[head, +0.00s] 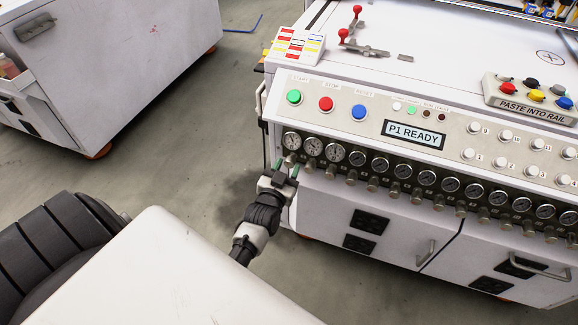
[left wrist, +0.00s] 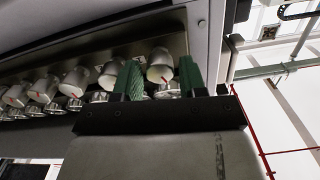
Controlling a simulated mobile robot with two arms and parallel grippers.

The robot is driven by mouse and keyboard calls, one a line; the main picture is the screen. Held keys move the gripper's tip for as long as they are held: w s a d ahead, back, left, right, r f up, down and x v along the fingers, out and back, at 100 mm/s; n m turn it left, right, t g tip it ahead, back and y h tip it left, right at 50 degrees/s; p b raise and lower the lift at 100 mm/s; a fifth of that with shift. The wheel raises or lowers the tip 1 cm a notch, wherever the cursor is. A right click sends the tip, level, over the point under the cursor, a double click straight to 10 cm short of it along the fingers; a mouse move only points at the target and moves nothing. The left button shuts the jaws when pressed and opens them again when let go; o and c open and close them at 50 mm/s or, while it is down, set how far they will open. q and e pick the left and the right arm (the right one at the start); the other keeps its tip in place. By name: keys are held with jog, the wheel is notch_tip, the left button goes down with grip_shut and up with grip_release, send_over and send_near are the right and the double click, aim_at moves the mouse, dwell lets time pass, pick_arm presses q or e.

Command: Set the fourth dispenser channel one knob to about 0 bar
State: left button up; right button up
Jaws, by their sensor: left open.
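A row of pressure gauges runs along the machine's front edge, with a silver knob under each. Three white-faced gauges (head: 312,147) are at the left end, then several dark-faced ones (head: 427,178). I cannot read which knob is the fourth dispenser's channel one. My left gripper (head: 287,171) is at the left end of the knob row, below the first white gauge. In the left wrist view its two green fingers (left wrist: 159,78) are apart, with the end knob (left wrist: 160,66) showing between them. That knob carries a red mark; I cannot tell whether the fingers touch it. My right gripper is out of view.
Above the gauges are green (head: 294,97), red (head: 326,104) and blue (head: 359,112) buttons and a display (head: 413,135) reading "P1 READY". More knobs (left wrist: 45,88) lie close beside the left fingers. White cabinet doors with handles are below.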

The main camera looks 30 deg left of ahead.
pick_arm(q)
jog(key=shift+x, duration=0.9)
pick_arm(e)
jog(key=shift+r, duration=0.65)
pick_arm(q)
jog(key=shift+c, duration=0.3)
jog(key=c, duration=0.6)
